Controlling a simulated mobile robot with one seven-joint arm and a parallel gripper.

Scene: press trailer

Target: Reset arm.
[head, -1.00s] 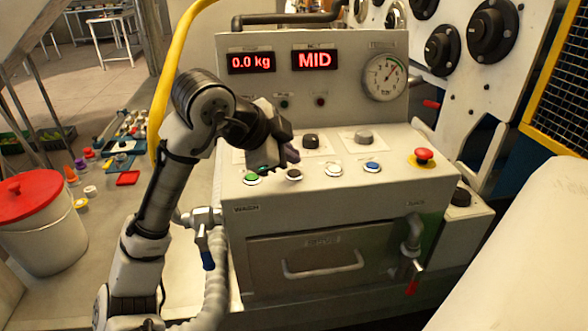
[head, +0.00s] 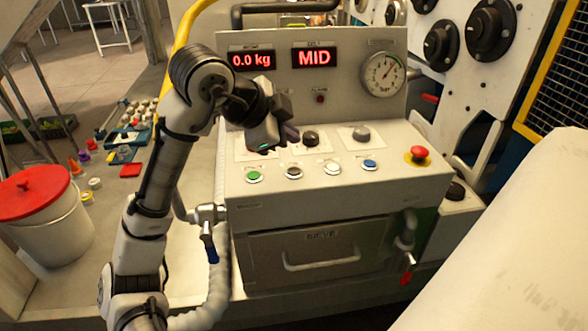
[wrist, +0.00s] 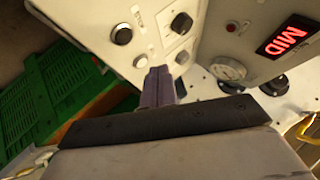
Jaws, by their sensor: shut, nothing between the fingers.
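My gripper (head: 290,134) is shut and empty, held above the upper left part of the control panel (head: 320,190) in the head view. It covers part of the panel's left knob area. In the wrist view my closed fingers (wrist: 157,88) stand in front of the panel, with a dark knob (wrist: 181,23) beyond them. On the panel's front row are a green button (head: 254,177), a dark-centred button (head: 294,172), a white button (head: 333,167) and a blue button (head: 370,165). My gripper appears clear of these buttons.
A red emergency button (head: 419,153) sits at the panel's right. Displays read "0.0 kg" (head: 251,60) and "MID" (head: 314,57), beside a round gauge (head: 384,74). A drawer (head: 320,255) is below. A red-lidded bucket (head: 40,215) stands left. A yellow hose (head: 180,50) runs behind my arm.

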